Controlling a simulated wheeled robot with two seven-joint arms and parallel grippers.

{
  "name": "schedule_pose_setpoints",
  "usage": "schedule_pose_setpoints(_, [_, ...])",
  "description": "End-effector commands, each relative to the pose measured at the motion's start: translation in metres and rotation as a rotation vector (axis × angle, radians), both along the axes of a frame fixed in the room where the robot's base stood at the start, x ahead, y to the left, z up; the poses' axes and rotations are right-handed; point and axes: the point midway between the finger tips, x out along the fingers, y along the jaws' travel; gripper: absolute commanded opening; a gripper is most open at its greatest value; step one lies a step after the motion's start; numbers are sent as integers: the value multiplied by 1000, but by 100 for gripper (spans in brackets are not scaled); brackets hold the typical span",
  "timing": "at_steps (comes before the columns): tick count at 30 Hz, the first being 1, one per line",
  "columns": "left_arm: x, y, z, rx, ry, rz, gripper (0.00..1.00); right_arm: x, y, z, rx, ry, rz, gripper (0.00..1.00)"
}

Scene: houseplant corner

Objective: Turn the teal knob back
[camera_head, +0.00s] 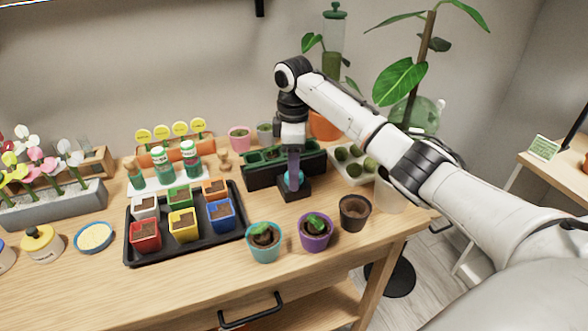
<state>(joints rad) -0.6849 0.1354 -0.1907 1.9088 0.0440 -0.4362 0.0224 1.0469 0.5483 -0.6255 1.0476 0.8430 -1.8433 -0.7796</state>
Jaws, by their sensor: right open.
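The teal knob (287,179) sits on a small dark base (294,193) on the table, in front of the dark green planter. Only part of the knob shows, since my right gripper (293,178) is in front of and around it. The right gripper points straight down from the arm that comes in from the right. Its fingers are at the knob's height, open. I cannot tell whether a finger touches the knob. The knob's turn angle is hidden. My left gripper is not in view.
A black tray (128,246) with several coloured pots stands to the left. Teal (265,250), purple (316,239) and dark (354,218) pots stand close in front of the base. A dark green planter (260,182) and an egg-carton-like tray (350,178) are behind. The wooden table's (190,290) front is clear.

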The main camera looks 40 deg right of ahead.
Motion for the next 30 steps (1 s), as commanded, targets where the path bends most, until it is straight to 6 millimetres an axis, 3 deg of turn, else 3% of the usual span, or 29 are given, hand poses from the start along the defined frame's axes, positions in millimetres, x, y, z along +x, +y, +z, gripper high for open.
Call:
schedule_pose_setpoints(16, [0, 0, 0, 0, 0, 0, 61, 3, 0, 72, -2, -13, -2, 56])
schedule_pose_setpoints(30, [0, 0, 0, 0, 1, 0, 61, 1, 1, 82, -1, -3, 0, 56])
